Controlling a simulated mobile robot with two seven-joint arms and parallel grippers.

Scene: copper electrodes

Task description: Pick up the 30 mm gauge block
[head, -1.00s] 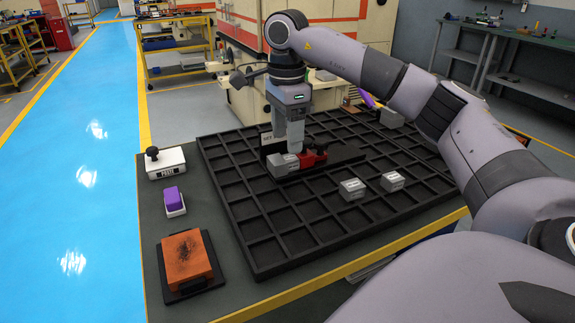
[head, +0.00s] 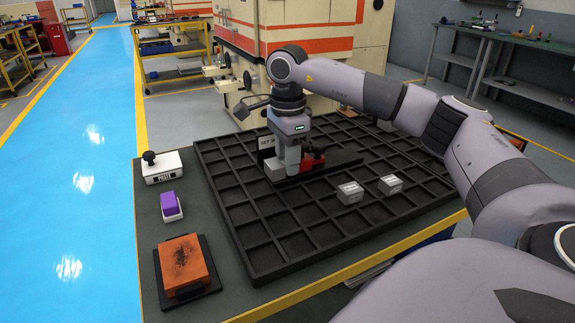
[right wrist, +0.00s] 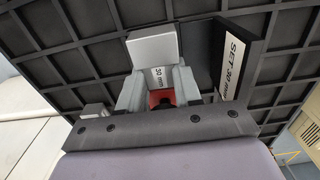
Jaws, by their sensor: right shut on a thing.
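My right gripper (head: 291,160) points down over a black fixture (head: 335,160) on the grid table. It is shut on the grey 30 mm gauge block (head: 275,168), partly hidden by the fingers in the head view. In the right wrist view the block (right wrist: 152,48), with its "30 mm" label, sits between the fingertips (right wrist: 158,80). A red part (head: 312,158) of the fixture is just right of the fingers. A "SET 30 mm" plate (right wrist: 231,65) stands beside the block. I cannot tell whether the block touches its support. My left gripper is not in view.
Two small grey blocks (head: 350,192) (head: 390,184) lie on the black grid (head: 285,255) to the right. Along the left edge stand a white box with a black knob (head: 161,168), a purple piece on a white base (head: 171,207) and an orange block (head: 184,262).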

